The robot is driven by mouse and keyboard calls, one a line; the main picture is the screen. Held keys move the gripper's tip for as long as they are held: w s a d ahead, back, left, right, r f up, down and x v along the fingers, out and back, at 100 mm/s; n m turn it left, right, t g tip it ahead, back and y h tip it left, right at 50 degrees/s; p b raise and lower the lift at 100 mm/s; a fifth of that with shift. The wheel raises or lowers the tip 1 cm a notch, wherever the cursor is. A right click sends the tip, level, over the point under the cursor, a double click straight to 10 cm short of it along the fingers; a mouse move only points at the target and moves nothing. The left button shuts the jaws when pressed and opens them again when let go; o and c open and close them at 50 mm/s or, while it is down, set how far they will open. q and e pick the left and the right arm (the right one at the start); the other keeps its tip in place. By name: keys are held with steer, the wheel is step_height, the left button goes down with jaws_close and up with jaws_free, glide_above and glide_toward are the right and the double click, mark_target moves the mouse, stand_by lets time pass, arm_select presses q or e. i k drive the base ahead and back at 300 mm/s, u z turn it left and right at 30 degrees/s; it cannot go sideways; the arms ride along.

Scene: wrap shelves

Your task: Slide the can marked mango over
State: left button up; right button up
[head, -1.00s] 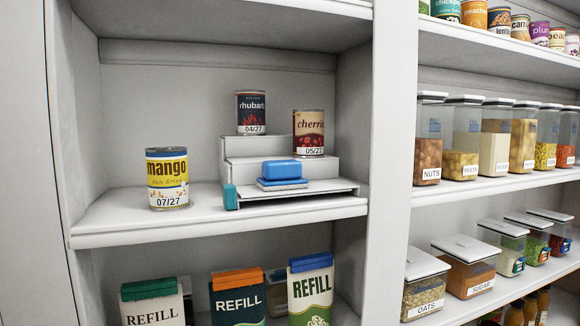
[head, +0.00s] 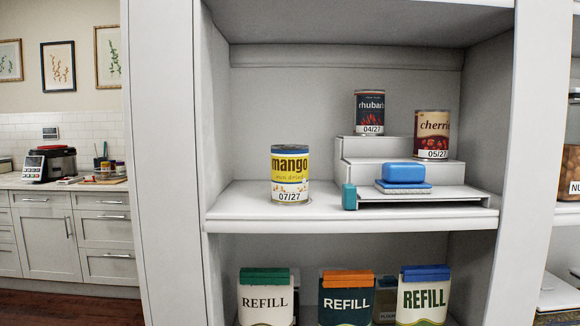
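The mango can (head: 290,175) is yellow and white with a blue top band, marked "mango" and 07/27. It stands upright on the left part of the middle shelf (head: 247,200), near its front edge. To its right is a white stepped riser (head: 375,148). The rhubarb can (head: 369,113), marked 04/27, stands on the riser's top step. The cherries can (head: 431,135), marked 05/27, stands on a lower step at the right. Neither of my grippers is in the head view.
A blue block (head: 404,172) rests on a low tray in front of the riser, with a teal piece (head: 349,197) at the tray's left end. Refill packs (head: 346,298) stand on the shelf below. White uprights (head: 165,160) bound the bay. A kitchen counter (head: 75,183) is at the far left.

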mark_target(289, 163)
steer(key=z, duration=2.3)
steer(key=i, duration=1.2)
steer(key=u, duration=2.45)
